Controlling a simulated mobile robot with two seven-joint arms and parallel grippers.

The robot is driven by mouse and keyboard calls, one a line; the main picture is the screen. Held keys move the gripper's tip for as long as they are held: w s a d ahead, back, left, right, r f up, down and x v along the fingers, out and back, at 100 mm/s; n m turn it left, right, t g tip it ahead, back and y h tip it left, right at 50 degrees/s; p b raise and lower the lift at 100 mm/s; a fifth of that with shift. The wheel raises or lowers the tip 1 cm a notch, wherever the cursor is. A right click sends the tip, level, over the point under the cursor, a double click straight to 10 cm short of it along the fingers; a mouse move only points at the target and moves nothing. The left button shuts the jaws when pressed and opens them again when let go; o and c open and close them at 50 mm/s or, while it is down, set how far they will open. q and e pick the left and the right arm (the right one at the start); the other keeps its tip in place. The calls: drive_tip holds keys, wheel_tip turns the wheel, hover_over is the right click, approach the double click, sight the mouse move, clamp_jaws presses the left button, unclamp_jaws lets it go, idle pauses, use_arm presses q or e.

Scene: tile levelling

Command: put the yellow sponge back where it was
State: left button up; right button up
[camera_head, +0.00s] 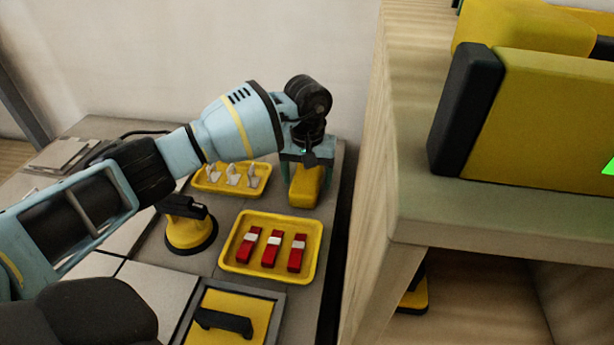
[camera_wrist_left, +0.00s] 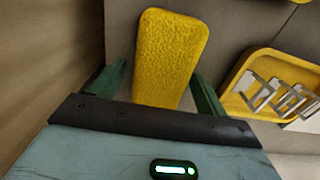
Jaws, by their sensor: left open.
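The yellow sponge (camera_head: 305,188) lies on the grey work surface at its far right end, next to the tray of white clips. My left gripper (camera_head: 305,158) is over the sponge's near-wall end in the head view. In the left wrist view the sponge (camera_wrist_left: 170,58) shows between the two green fingers of my left gripper (camera_wrist_left: 157,90), which are spread with a gap on each side. Whether the fingers reach down beside it is hard to tell. My right gripper is not in view.
A yellow tray (camera_head: 228,262) holds red wedges; another yellow tray (camera_head: 199,186) holds white clips. A yellow-and-black suction cup (camera_head: 190,233) stands left of them. A yellow board with a black handle (camera_head: 224,322) lies in front. A wooden shelf unit (camera_head: 420,220) rises close on the right.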

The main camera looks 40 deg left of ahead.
sight(307, 175)
use_arm(q)
wheel_tip(307, 175, up, 12)
drive_tip(key=p, duration=0.3)
drive_tip(key=shift+f, duration=0.15)
